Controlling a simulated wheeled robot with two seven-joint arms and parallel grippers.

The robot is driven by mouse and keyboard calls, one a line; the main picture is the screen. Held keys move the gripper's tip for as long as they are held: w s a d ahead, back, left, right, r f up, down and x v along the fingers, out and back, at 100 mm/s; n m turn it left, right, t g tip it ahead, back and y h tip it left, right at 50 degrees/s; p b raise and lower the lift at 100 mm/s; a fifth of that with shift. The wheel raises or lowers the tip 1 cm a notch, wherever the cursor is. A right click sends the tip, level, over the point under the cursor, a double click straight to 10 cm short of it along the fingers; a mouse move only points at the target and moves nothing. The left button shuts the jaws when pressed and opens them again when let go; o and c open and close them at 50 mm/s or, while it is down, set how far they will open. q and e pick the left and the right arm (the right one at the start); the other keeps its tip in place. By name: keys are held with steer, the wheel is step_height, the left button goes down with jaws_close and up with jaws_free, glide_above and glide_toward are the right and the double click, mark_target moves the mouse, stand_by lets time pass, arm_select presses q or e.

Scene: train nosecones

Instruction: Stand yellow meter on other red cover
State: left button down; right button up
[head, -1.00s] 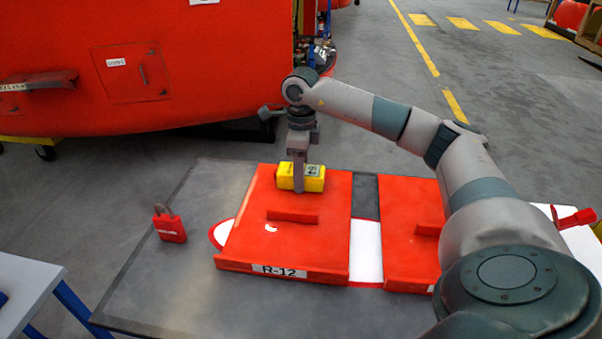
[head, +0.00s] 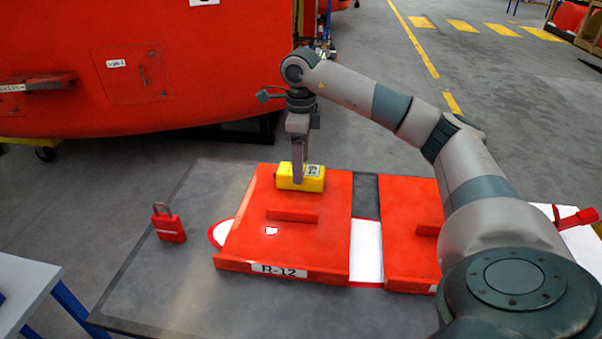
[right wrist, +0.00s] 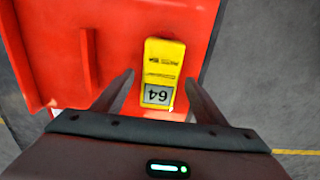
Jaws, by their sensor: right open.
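The yellow meter (head: 312,180) lies on the back part of the left red cover (head: 330,215), the one labelled R-12. In the right wrist view the yellow meter (right wrist: 162,72) shows a grey display reading 64. The other red cover (head: 408,225) lies to the right, partly hidden by my right arm. My right gripper (head: 299,178) points down over the meter. In the right wrist view its open fingers (right wrist: 158,85) stand on either side of the meter's display end, apart from it. My left gripper is not in view.
A red padlock (head: 170,227) stands on the grey table (head: 150,270) left of the covers. A white strip (head: 366,250) lies between the covers. A red handle-like part (head: 573,218) is at the right. A large red nosecone (head: 60,70) stands behind.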

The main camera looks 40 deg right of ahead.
step_height(320, 180, up, 4)
steer(key=shift+f+b, duration=0.25)
steer(key=shift+b, duration=0.15)
step_height(320, 180, up, 4)
steer(key=shift+f, duration=0.2)
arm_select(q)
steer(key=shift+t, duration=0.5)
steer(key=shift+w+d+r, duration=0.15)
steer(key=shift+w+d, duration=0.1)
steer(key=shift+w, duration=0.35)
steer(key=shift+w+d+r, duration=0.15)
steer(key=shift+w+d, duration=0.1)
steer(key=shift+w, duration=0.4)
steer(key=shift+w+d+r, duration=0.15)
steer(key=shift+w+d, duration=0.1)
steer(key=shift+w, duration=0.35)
arm_select(e)
steer(key=shift+r, duration=0.65)
